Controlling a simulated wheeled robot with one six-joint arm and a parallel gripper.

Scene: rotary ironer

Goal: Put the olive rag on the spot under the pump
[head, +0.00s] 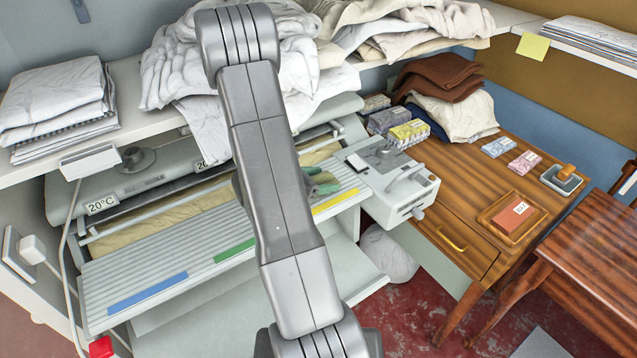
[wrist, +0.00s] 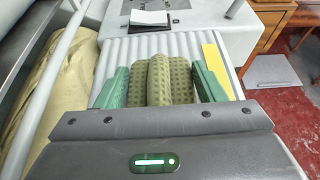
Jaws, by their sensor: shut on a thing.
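The olive rag (wrist: 160,80) is dark olive with a dotted texture and stands bunched between the two green fingers of my gripper (wrist: 162,84) in the wrist view. My gripper is shut on it, over the grey ribbed feed board of the ironer (wrist: 185,45). I cannot tell whether the rag touches the board. In the head view my arm hides most of the gripper, and a bit of the olive rag (head: 326,187) shows to its right. I cannot make out with certainty a pump or a spot under it.
The ribbed board (head: 170,265) carries blue (head: 148,292), green (head: 234,251) and yellow (head: 335,201) strips. A grey-white crank unit (head: 400,190) stands at its right end. A wooden desk (head: 470,190) and chair (head: 590,250) are at right. White laundry (head: 180,60) fills the shelf above.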

